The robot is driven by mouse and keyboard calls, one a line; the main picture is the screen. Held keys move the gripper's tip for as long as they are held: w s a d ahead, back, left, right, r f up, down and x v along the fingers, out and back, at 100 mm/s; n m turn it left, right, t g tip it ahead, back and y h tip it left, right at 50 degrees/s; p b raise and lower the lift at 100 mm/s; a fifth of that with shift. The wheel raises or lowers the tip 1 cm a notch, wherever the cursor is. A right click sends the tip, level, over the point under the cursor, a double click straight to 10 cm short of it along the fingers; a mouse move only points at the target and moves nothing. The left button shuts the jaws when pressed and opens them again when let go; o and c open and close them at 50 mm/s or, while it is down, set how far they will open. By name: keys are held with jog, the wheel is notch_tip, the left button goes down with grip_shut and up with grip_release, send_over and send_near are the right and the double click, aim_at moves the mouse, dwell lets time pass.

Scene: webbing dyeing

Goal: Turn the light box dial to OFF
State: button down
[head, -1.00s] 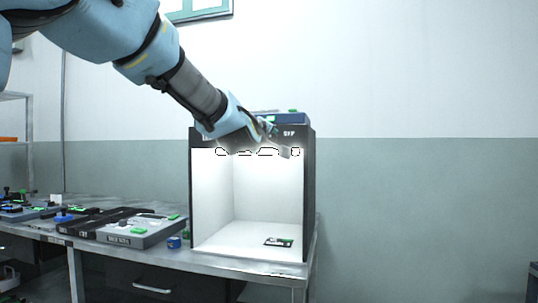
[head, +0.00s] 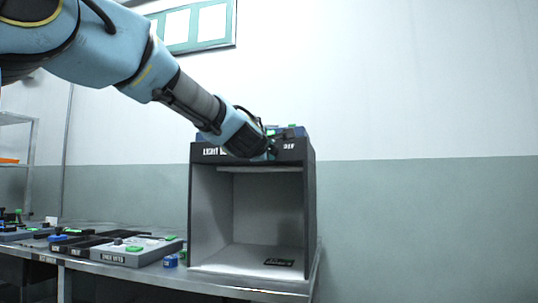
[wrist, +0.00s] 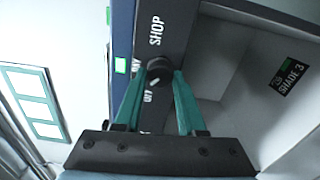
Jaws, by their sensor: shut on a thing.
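The light box (head: 311,200) is a dark, open-fronted cabinet on the metal table, its inside grey and unlit. Its dial (wrist: 159,65) is a small black knob on the front top panel, between the words SHOP and OFF in the wrist view. A pale mark on the knob lies on the OFF side. My gripper (wrist: 160,78) has its teal fingers on either side of the knob, shut on it. In the head view my gripper (head: 271,151) covers the dial, with the OFF label just to its right.
A card marked SHADE 3 (wrist: 291,77) lies inside the light box. Grey and black trays (head: 135,252) with green-marked pieces and a small blue pot (head: 170,261) stand on the table to the left. The wall right of the box is bare.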

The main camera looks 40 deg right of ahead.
dwell(0.4)
jog(key=c, duration=0.5)
grip_release()
jog(key=b+v, duration=0.2)
jog(key=v, duration=0.8)
jog(key=shift+s+a, duration=0.2)
jog(key=shift+a, duration=0.15)
jog(key=shift+w+f, duration=0.1)
jog(key=shift+f, duration=0.05)
